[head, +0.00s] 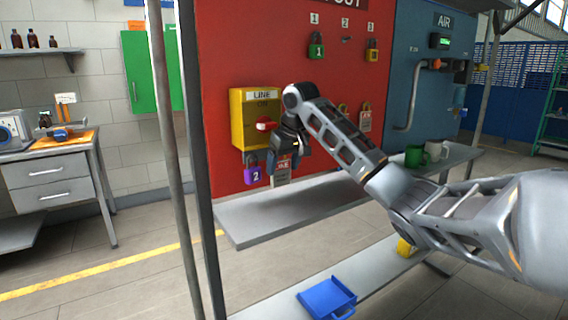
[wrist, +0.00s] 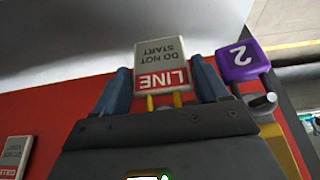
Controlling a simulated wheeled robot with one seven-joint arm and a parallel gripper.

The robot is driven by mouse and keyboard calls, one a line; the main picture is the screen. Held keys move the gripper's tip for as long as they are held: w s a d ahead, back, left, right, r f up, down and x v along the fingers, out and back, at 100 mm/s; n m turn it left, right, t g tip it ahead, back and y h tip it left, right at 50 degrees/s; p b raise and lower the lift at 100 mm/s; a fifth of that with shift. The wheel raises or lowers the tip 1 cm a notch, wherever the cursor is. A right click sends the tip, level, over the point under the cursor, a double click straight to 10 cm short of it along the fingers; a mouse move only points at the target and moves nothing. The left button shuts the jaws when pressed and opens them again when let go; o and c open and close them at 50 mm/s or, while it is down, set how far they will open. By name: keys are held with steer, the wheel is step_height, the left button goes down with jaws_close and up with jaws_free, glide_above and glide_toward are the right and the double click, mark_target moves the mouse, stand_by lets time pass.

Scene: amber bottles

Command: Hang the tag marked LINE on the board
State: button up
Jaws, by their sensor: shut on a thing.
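The tag marked LINE (wrist: 162,62), white with a red band, is between the blue fingers of my gripper (wrist: 162,80) in the wrist view, its text upside down there. My gripper is shut on it. In the head view, my gripper (head: 286,152) is close to the red board (head: 230,60), just below and right of the yellow LINE box (head: 241,122); the tag (head: 281,174) hangs below it. A purple padlock numbered 2 (head: 252,175) hangs under the box, left of the tag, and also shows in the wrist view (wrist: 238,60). My gripper hides the tag's upper end.
A red switch handle (head: 265,125) sticks out of the box near my gripper. A grey shelf (head: 290,212) runs below the board, with green and white mugs to the right. Another tag (head: 365,118) hangs farther right. A metal post stands at left.

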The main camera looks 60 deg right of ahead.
stand_by(0.4)
steer(key=o, duration=1.1)
steer(key=shift+c, duration=0.2)
steer(key=b+v, duration=0.1)
steer(key=v, duration=0.6)
steer(key=shift+r, duration=0.4)
steer(key=shift+s+a, duration=0.1)
steer(key=shift+s, duration=0.05)
